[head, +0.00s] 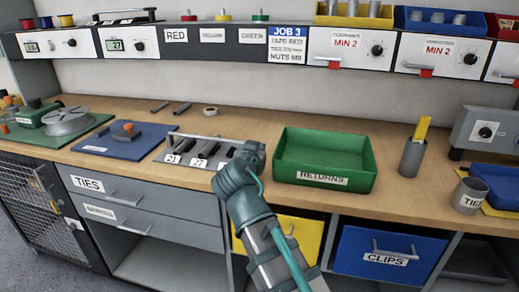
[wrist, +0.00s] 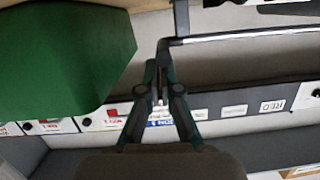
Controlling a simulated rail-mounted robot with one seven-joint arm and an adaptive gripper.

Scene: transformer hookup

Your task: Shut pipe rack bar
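The pipe rack (head: 172,157) is a grey tray on the bench with dark pipes lying in slots, and labels 21 and 27 on its front. Its pale metal bar (head: 200,136) runs across above the pipes; it also shows in the wrist view (wrist: 245,37). My gripper (head: 248,150) is at the bar's right end in the head view and hides that end of the rack. In the wrist view my gripper's fingertips (wrist: 160,72) are close together, one on each side of the bar's bent end, and look closed on it.
A green RETURNS bin (head: 325,178) stands just right of my gripper. A blue mat (head: 125,145) with a tool lies left of the rack. A shelf (head: 230,48) overhangs the back.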

